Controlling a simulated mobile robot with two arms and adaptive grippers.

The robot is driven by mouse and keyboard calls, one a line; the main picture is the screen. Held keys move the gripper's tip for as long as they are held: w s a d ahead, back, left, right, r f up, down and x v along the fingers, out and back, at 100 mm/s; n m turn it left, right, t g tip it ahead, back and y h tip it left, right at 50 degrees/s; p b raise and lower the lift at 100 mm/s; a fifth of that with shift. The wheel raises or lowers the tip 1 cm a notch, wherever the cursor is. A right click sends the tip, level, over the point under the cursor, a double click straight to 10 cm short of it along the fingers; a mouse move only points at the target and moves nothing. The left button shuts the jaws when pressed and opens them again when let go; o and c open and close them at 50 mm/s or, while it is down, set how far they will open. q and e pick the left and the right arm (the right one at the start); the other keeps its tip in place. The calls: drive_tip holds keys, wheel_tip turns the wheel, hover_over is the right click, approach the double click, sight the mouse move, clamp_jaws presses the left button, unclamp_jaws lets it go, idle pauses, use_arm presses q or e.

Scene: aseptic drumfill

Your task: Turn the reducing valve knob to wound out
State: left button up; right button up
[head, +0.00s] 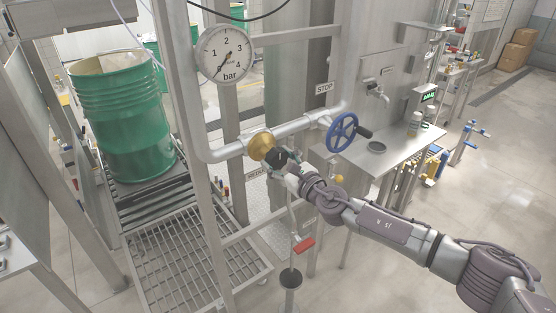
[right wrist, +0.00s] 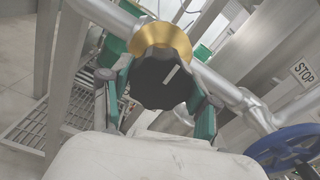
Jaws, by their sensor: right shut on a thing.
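The reducing valve has a brass body (head: 262,146) on a horizontal steel pipe in the head view. Its black knob (right wrist: 162,80) shows in the right wrist view, with a pale pointer line on its face slanting up to the right. My right gripper (head: 279,163) is at the valve, shut on the knob, with a finger on each side of it. In the right wrist view the green-padded fingers (right wrist: 165,95) flank the knob. A round pressure gauge (head: 226,54) marked in bar stands above the valve, its needle pointing to the lower left. My left gripper is not in view.
A blue handwheel (head: 342,132) sits on the same pipe to the right of my gripper. A red-handled lever (head: 304,244) hangs below. A green drum (head: 126,118) stands on a roller conveyor at the left. A steel shelf (head: 385,150) is at the right.

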drive_tip(key=o, duration=1.1)
drive_tip(key=shift+o, duration=0.2)
drive_tip(key=shift+d, duration=0.1)
drive_tip(key=v, duration=1.2)
drive_tip(key=shift+f, duration=0.1)
